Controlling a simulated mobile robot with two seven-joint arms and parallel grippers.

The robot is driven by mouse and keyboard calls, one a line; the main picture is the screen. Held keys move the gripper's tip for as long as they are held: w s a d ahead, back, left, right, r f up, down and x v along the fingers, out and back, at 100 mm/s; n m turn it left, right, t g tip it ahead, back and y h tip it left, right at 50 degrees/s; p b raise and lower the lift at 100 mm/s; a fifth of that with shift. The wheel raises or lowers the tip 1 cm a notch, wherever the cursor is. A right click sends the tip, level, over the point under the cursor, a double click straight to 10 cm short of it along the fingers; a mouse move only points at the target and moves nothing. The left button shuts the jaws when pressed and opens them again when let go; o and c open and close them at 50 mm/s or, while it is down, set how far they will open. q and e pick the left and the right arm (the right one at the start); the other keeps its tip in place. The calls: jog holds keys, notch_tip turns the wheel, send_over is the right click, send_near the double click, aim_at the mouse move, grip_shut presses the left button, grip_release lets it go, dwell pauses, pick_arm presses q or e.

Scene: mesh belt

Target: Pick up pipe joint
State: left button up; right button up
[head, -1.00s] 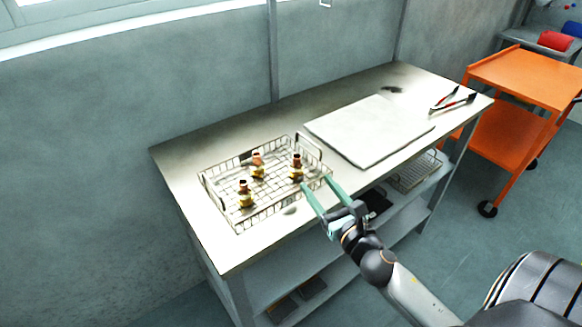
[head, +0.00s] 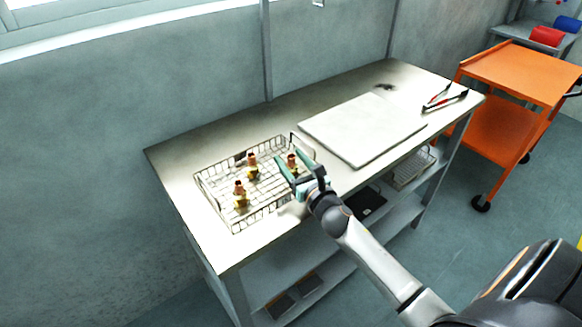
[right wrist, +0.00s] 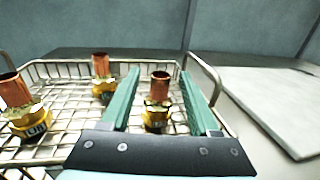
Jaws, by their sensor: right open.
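Three pipe joints, copper on top with brass-yellow nuts below, stand upright in a wire mesh basket (head: 222,182). One is at the front left (head: 240,194), one at the back (head: 252,166), and one at the right (head: 292,162). My right gripper (head: 294,162) is open, its green fingers reaching over the basket's right side. In the right wrist view the right pipe joint (right wrist: 158,102) stands between the two open fingers (right wrist: 158,80), apparently without touching either. The other two joints (right wrist: 102,76) (right wrist: 22,105) are left of the fingers. My left gripper is not in view.
The basket's wire handle (right wrist: 203,76) rises close to the right finger. A white board (head: 362,128) lies on the metal table (head: 190,150) right of the basket, with red-handled tongs (head: 445,101) beyond it. An orange cart (head: 515,75) stands at the right.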

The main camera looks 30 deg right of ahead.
jog(key=shift+w, duration=0.1)
grip_shut()
dwell(0.5)
